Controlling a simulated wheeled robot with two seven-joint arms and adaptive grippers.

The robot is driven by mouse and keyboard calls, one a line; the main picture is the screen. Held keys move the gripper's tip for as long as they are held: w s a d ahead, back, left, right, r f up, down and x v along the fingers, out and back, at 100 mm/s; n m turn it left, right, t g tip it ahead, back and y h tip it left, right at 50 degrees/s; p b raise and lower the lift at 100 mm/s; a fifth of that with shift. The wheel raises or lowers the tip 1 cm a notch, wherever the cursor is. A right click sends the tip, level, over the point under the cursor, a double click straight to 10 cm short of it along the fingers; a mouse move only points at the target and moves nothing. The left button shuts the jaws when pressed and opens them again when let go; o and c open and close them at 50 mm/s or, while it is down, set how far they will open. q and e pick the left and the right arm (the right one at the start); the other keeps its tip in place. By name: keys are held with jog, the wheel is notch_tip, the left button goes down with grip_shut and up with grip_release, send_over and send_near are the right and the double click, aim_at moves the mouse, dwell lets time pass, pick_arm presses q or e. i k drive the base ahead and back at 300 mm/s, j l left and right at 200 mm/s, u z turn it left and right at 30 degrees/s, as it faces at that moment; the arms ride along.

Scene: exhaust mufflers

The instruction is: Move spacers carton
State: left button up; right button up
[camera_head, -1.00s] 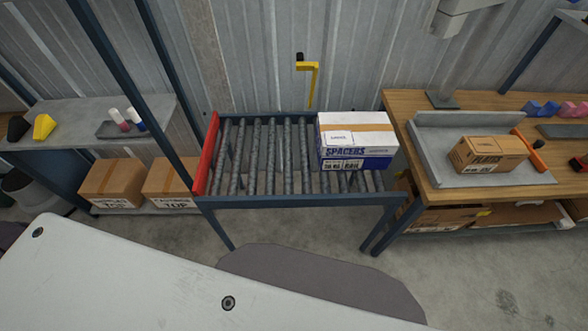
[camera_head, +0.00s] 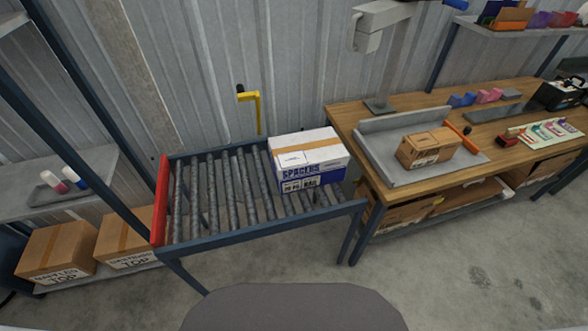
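The spacers carton (camera_head: 308,163) is a white and blue box with a tan tape strip and the word SPACERS on its front. It sits upright on the right end of the roller conveyor (camera_head: 260,236), close to the wooden workbench. Neither of my grippers shows in the head view, and nothing touches the carton.
A red stop plate (camera_head: 161,200) closes the conveyor's left end. The wooden workbench (camera_head: 342,125) at right holds a grey tray (camera_head: 384,167) with a brown carton (camera_head: 428,148). Brown boxes (camera_head: 58,250) sit on a low shelf at left. The floor (camera_head: 450,270) at front right is clear.

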aim_at(311, 159)
jog(key=l+u, duration=0.5)
jog(key=l, duration=0.25)
jog(key=l+u, duration=0.45)
jog(key=l, duration=0.3)
